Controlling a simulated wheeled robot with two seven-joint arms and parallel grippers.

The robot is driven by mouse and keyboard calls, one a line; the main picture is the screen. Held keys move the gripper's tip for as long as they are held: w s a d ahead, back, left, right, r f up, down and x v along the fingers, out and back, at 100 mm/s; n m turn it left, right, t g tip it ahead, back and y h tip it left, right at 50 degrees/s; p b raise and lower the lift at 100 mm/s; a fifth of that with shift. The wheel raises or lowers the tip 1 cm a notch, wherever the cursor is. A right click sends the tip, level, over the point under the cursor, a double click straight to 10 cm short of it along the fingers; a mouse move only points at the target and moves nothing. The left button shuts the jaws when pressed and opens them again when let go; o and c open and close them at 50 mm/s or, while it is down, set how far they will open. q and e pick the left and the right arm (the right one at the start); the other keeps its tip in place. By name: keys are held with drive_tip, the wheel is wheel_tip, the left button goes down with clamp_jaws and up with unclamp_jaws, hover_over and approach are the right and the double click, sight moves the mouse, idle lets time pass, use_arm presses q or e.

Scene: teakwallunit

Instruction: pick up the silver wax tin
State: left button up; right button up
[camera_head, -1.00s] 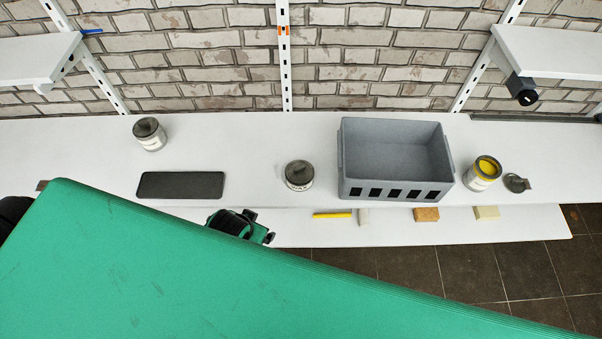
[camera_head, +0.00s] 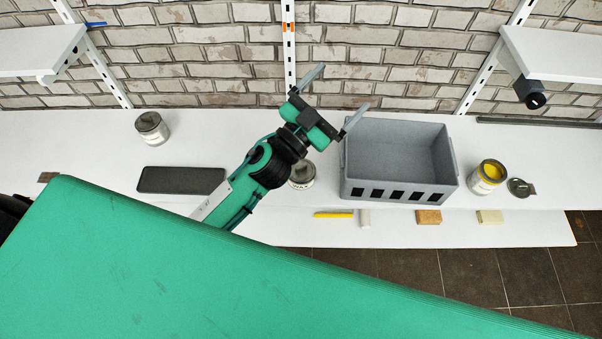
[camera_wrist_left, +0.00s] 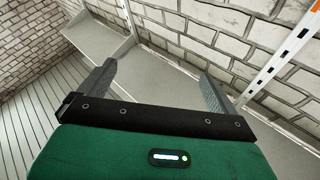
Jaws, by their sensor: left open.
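The silver wax tin (camera_head: 302,176) stands on the white shelf, left of the grey crate. My left arm and gripper hide much of it in the head view. My left gripper (camera_head: 333,100) is open and empty, raised above the shelf, with its fingers past the tin toward the wall. In the left wrist view the gripper (camera_wrist_left: 158,85) has its two fingers spread wide with nothing between them. The tin does not show in the left wrist view. My right gripper is not in view.
A grey crate (camera_head: 398,193) stands just right of the tin. A dark mat (camera_head: 181,180) and another tin (camera_head: 152,128) are at the left. A yellow-topped tin (camera_head: 487,176) and a lid (camera_head: 520,188) are at the right. A brick wall (camera_head: 210,60) stands behind.

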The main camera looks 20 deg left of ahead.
use_arm(q)
drive_tip(key=s+d+m+g+h, duration=0.4)
drive_tip(key=d+m+g, duration=0.2)
drive_tip(key=m+g, duration=0.25)
drive_tip(key=s+d+m+g+h, duration=0.4)
drive_tip(key=d+m+g, duration=0.2)
drive_tip(key=m+g, duration=0.25)
drive_tip(key=n+g+y, duration=0.2)
drive_tip(key=y, duration=1.7)
hover_over(301, 166)
wheel_tip(301, 166, down, 15)
drive_tip(key=f, duration=0.2)
drive_tip(key=f+p, duration=0.1)
drive_tip(key=f, duration=0.5)
drive_tip(key=shift+w+a, duration=0.1)
drive_tip(key=shift+w, duration=0.15)
drive_tip(key=shift+f+p, duration=0.2)
drive_tip(key=shift+p, duration=0.25)
drive_tip(key=f, duration=0.1)
drive_tip(key=f+p, duration=0.1)
drive_tip(key=f, duration=0.2)
drive_tip(key=shift+s+f+p, duration=0.15)
drive_tip(key=shift+s+p, duration=0.15)
drive_tip(key=shift+p, duration=0.1)
drive_tip(key=shift+f, duration=0.25)
drive_tip(key=c, duration=1)
drive_tip(key=shift+w, duration=0.1)
drive_tip(key=shift+c, duration=0.7)
